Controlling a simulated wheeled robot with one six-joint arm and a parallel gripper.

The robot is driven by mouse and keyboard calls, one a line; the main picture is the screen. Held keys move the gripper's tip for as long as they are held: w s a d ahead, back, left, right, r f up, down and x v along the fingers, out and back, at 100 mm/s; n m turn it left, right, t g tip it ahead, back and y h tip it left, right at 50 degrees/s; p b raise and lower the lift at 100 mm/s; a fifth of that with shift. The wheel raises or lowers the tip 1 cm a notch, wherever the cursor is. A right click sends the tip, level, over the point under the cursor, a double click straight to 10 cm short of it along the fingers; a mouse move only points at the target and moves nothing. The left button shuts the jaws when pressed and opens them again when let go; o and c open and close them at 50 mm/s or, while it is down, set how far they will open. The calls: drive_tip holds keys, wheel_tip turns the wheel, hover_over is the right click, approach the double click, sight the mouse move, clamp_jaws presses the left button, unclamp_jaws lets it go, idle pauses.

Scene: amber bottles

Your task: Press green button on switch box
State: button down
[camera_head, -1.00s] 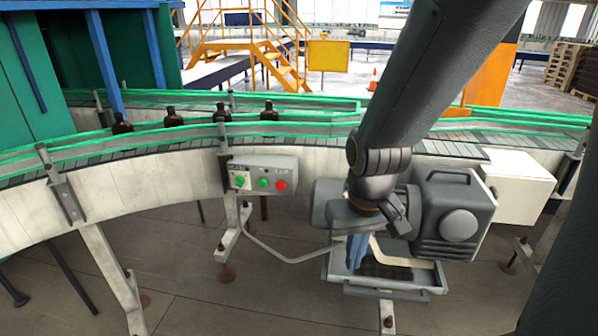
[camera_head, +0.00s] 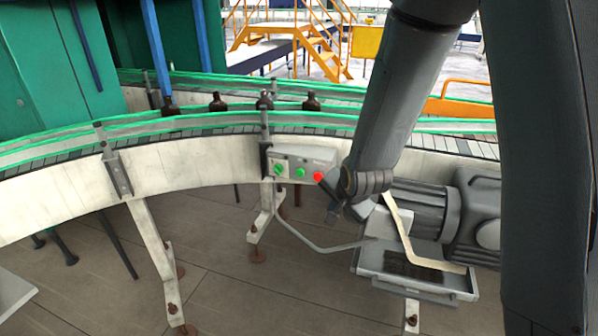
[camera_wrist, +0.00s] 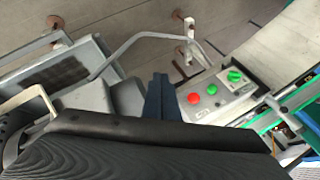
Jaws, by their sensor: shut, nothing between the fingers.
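The grey switch box (camera_head: 300,155) is fixed to the side of the curved conveyor. It carries a green rotary knob (camera_head: 278,170), the round green button (camera_head: 300,172) and a red button (camera_head: 318,177). In the wrist view the red button (camera_wrist: 193,98) is nearest my gripper (camera_wrist: 161,80), with the green button (camera_wrist: 212,89) and the knob (camera_wrist: 235,76) farther right. My gripper's dark blue fingers are together and empty, left of the box and apart from the green button in that picture. In the head view the end of my arm is just right of the box; the fingertips are not clear.
A grey motor (camera_head: 455,210) and a metal tray (camera_head: 450,284) lie right of the box. A bent pipe (camera_head: 320,247) runs below it. Several amber bottles (camera_head: 217,103) stand on the conveyor (camera_head: 215,165) behind green rails. The floor to the front left is mostly clear.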

sight(300, 173)
drive_tip(key=w+a+f+m+t+y+p, duration=0.1)
drive_tip(key=w+a+m+t, duration=0.1)
drive_tip(key=w+a+m, duration=0.2)
drive_tip(key=w+a+f+m+t+y+p, duration=0.1)
drive_tip(key=w+a+m+t+y, duration=0.1)
drive_tip(key=a, duration=0.6)
drive_tip(key=w+m+t, duration=0.1)
drive_tip(key=w+m, duration=0.1)
drive_tip(key=m, duration=0.1)
drive_tip(key=shift+a+f, duration=0.15)
drive_tip(key=shift+f, duration=0.1)
drive_tip(key=shift+w, duration=0.15)
drive_tip(key=shift+w+d+b, duration=0.4)
drive_tip(key=shift+w+d, duration=0.1)
drive_tip(key=shift+w, duration=0.85)
drive_tip(key=shift+w+d+b, duration=0.35)
drive_tip(key=shift+w+d, duration=0.2)
drive_tip(key=shift+w, duration=0.8)
drive_tip(key=shift+w+d+b, duration=0.4)
drive_tip(key=shift+w+d, duration=0.1)
drive_tip(key=shift+w, duration=0.85)
drive_tip(key=shift+w, duration=0.1)
drive_tip(key=shift+w+d, duration=0.15)
drive_tip(key=shift+w, duration=0.1)
